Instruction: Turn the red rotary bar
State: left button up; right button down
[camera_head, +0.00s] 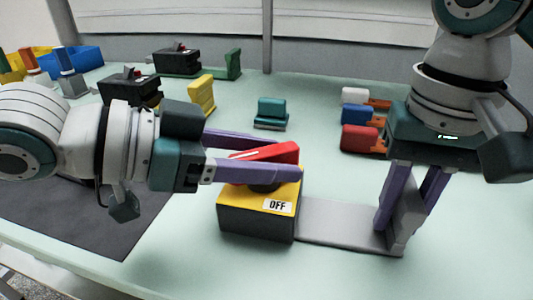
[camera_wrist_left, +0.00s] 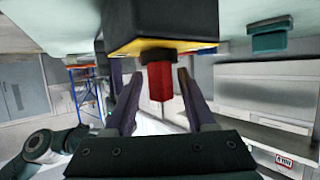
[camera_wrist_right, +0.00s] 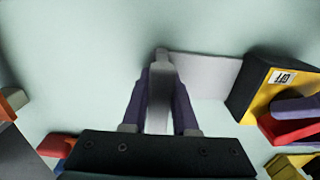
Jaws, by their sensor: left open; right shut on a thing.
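The red rotary bar (camera_head: 280,153) sits on top of a yellow and black switch box (camera_head: 257,219) with an "OFF" label. My left gripper (camera_head: 276,158) reaches in from the left with its two purple fingers on either side of the bar. In the left wrist view the bar (camera_wrist_left: 160,82) stands between the open fingers (camera_wrist_left: 155,85), with gaps visible. My right gripper (camera_head: 404,222) points down and is shut on the grey upright plate (camera_head: 404,226) at the end of the box's flat grey base (camera_head: 342,224). The right wrist view also shows this plate (camera_wrist_right: 160,75) between the fingers.
A teal block (camera_head: 271,113) and a yellow block (camera_head: 201,96) stand behind the box. Blue and red blocks (camera_head: 358,138) lie near my right arm. Black devices (camera_head: 130,87) stand at the back left. A dark mat (camera_head: 90,225) lies front left. The front right table is clear.

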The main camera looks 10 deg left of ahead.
pick_arm(q)
jog(key=shift+a, duration=0.15)
jog(key=v, duration=1.2)
notch_tip(320, 180, up, 4)
jog(key=w+d+g+y, duration=0.2)
jog(key=g+y, duration=0.1)
jog(key=shift+m, duration=0.3)
jog(key=x, duration=1.1)
jog(key=shift+w+d+f, duration=0.15)
jog(key=shift+w+d, duration=0.05)
